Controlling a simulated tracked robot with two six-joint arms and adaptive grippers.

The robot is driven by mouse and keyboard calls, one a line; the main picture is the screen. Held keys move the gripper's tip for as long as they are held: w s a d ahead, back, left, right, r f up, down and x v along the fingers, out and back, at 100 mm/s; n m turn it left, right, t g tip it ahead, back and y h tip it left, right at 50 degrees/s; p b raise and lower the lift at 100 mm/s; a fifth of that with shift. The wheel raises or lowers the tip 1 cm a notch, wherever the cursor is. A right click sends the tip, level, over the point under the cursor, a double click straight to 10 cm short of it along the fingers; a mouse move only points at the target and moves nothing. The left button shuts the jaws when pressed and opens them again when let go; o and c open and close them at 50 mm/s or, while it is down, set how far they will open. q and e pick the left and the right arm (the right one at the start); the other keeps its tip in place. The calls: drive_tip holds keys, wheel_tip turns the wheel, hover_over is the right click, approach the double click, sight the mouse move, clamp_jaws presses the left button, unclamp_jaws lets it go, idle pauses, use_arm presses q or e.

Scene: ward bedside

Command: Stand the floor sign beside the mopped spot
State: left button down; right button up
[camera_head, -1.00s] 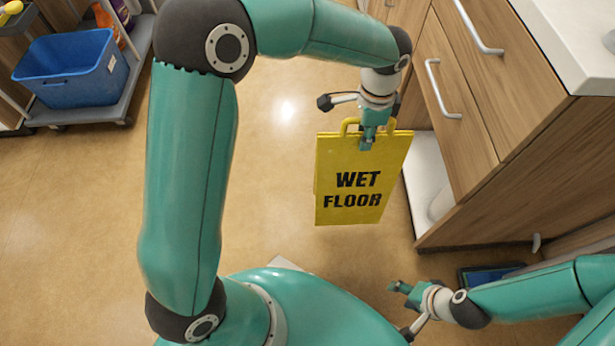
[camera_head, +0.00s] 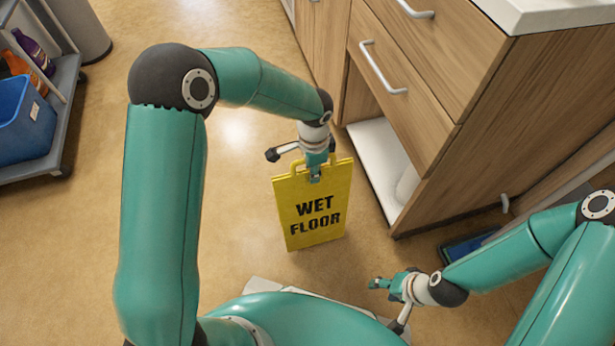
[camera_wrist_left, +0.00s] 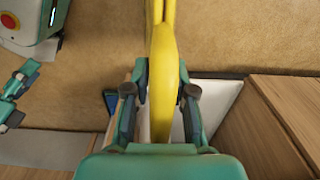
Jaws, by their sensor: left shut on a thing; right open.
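The yellow floor sign (camera_head: 314,209), lettered "WET FLOOR", hangs upright and folded from my left gripper (camera_head: 315,172). In the left wrist view the sign's yellow top (camera_wrist_left: 163,75) runs between the fingers of my left gripper (camera_wrist_left: 163,95), which is shut on it. I cannot tell whether its lower edge touches the floor. My right gripper (camera_head: 385,284) is open and empty, low and to the right of the sign. I cannot make out a mopped spot; only a bright sheen (camera_head: 235,125) shows on the floor behind my left arm.
A wooden cabinet (camera_head: 420,95) with drawers stands close to the right of the sign, with a white base shelf (camera_head: 380,165). A cart with a blue bucket (camera_head: 25,120) and bottles is at the left. A grey bin (camera_head: 80,30) stands behind it. Tan floor between is clear.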

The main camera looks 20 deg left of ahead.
use_arm(q)
drive_tip(key=shift+f+b, duration=0.5)
drive_tip(key=shift+f, duration=1.35)
drive_tip(key=c, duration=1)
unclamp_jaws()
drive_tip(key=shift+o, duration=0.2)
wheel_tip(320, 180, up, 12)
drive_tip(key=p, duration=0.4)
